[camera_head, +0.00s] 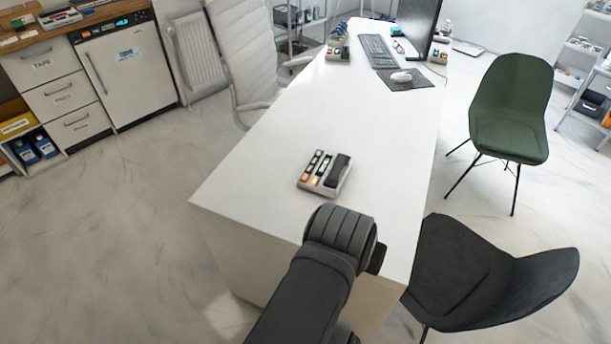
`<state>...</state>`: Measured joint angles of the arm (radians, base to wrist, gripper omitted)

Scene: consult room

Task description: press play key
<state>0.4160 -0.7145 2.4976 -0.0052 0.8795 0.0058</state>
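A small light-coloured device (325,174) lies on the white desk, just beyond my arm. Small dark keys with coloured marks, red, orange and green among them, run along its left part. A raised dark block covers its right part. The key labels are too small to read, so I cannot tell which is the play key. My arm reaches in from the bottom edge, and its rounded dark joint is nearer the camera than the device. My gripper's fingers do not show; they are hidden behind the arm or out of frame.
The white desk (272,153) is clear around the device. A keyboard (377,51), a mouse (401,76) on a dark mat and a monitor (417,25) stand at its far end. A black chair (480,275) is close on the right, a green chair (508,110) farther back.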

